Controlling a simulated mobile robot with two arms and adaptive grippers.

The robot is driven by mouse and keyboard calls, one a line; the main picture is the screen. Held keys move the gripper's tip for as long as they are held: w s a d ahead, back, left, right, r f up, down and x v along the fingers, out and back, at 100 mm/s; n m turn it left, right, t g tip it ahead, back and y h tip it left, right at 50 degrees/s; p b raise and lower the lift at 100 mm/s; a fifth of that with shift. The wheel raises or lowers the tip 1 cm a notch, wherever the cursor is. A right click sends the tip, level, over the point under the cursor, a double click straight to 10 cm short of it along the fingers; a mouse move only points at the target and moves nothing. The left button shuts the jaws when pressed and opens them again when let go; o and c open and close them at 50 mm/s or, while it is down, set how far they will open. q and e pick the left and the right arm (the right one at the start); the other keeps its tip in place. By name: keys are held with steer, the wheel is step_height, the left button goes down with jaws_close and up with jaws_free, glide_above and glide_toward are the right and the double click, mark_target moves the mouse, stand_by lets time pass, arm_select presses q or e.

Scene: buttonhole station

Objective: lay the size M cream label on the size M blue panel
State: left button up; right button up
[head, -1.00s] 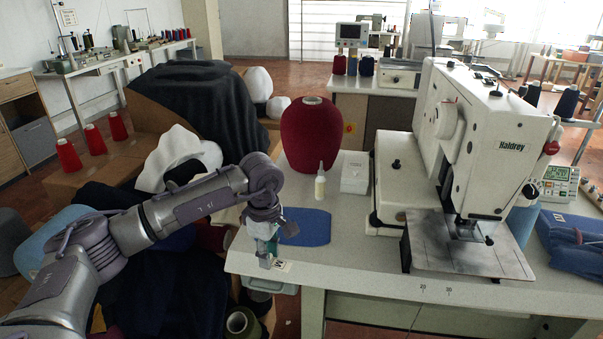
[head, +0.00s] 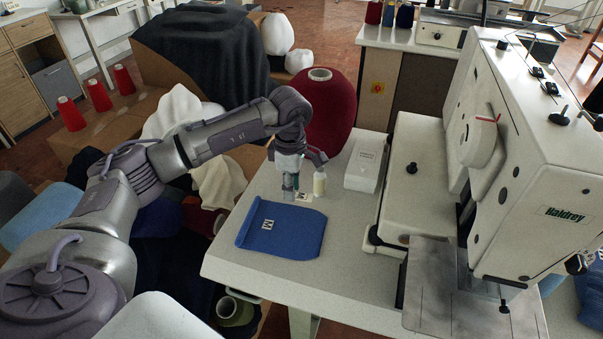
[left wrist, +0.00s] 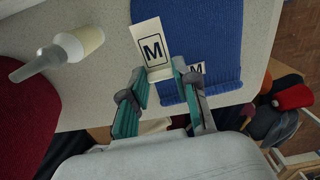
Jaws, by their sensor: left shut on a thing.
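The blue panel (head: 281,231) lies flat on the pale worktable near its left edge. A white mark with a black M (head: 268,224) is on the panel. The cream label with a black M (head: 303,197) is in my left gripper (head: 291,193), just past the panel's far edge. One finger partly covers the panel's M mark (left wrist: 197,68). I cannot tell the label's height above the table. My right gripper is not in view.
A white box (head: 366,165) and the buttonhole machine (head: 480,150) stand to the right. Table between panel and machine is clear.

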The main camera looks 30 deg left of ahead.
mark_target(291, 214)
arm_select(q)
steer(key=shift+s+f, duration=0.15)
steer(key=shift+s, duration=0.3)
steer(key=shift+s+f+b, duration=0.1)
steer(key=shift+f+b, duration=0.2)
steer(key=shift+b, duration=0.15)
steer(key=f, duration=0.1)
steer(key=f+b, duration=0.1)
steer(key=shift+w+f+b, duration=0.2)
steer(key=shift+f+b, duration=0.1)
steer(key=shift+f, duration=0.05)
steer(key=shift+f+b, duration=0.95)
steer(key=shift+f, duration=0.4)
steer(key=shift+f, duration=0.1)
steer(key=o, duration=0.7)
steer(key=shift+o, duration=0.2)
step_height(291, 214, up, 12)
stand_by(0.3)
